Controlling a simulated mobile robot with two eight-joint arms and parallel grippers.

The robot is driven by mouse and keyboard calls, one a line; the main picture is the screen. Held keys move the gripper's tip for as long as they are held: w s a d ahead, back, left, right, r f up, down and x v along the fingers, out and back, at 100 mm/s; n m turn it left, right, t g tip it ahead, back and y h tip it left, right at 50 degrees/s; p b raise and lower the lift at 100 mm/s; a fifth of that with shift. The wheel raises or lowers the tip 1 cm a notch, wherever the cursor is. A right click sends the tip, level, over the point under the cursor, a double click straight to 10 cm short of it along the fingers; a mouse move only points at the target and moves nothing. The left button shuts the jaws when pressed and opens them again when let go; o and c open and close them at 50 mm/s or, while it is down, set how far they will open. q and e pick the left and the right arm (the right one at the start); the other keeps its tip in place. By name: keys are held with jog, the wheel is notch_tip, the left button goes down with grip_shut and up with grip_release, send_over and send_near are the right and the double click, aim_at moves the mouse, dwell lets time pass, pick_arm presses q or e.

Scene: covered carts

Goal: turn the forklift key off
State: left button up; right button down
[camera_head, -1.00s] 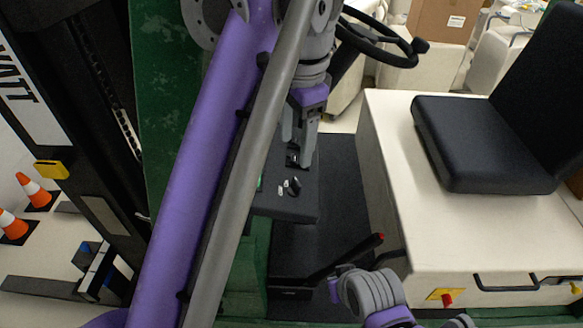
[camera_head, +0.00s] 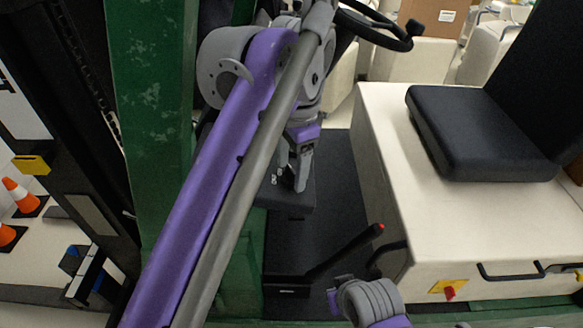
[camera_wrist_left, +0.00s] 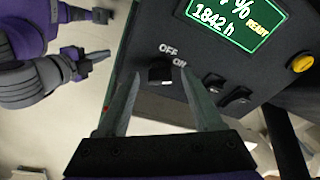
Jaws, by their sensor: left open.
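The key (camera_wrist_left: 161,74) is a small black knob on the dark control panel (camera_wrist_left: 185,35), with OFF and ON labels beside it in the left wrist view. My left gripper (camera_wrist_left: 160,78) is open, with one finger on each side of the key in that picture. I cannot tell whether the fingers touch it. In the head view the left gripper (camera_head: 291,186) points down at the panel and covers the key. My right gripper (camera_head: 333,300) shows only partly at the bottom of the head view, and its jaws are unclear.
A green display (camera_wrist_left: 228,18), black switches (camera_wrist_left: 236,98) and a yellow button (camera_wrist_left: 301,62) sit on the panel. A black seat (camera_head: 475,140) on a cream body, a steering wheel (camera_head: 375,35) and a red-tipped lever (camera_head: 345,250) surround the area. A green post (camera_head: 150,110) stands at left.

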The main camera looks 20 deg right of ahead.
pick_arm(q)
grip_shut()
dwell(0.3)
pick_arm(e)
jog(key=shift+r, duration=0.1)
pick_arm(q)
jog(key=shift+r+n+t+p, duration=0.15)
jog(key=shift+n+t+p, duration=0.15)
jog(key=shift+n+p, duration=0.9)
jog(key=n+p, duration=0.1)
jog(key=n, duration=0.3)
jog(key=shift+y, duration=0.3)
jog(key=n+p, duration=0.1)
jog(key=n, duration=0.1)
jog(key=shift+n+t, duration=0.3)
jog(key=shift+t, duration=0.1)
jog(key=shift+d+n+y+p, duration=0.1)
jog(key=shift+n+y+p, duration=0.4)
jog(key=shift+n, duration=0.9)
pick_arm(e)
jog(key=w+r, duration=0.3)
jog(key=r, duration=0.4)
jog(key=shift+w+r+t, duration=0.15)
jog(key=shift+r+t, duration=0.15)
jog(key=shift+r, duration=0.1)
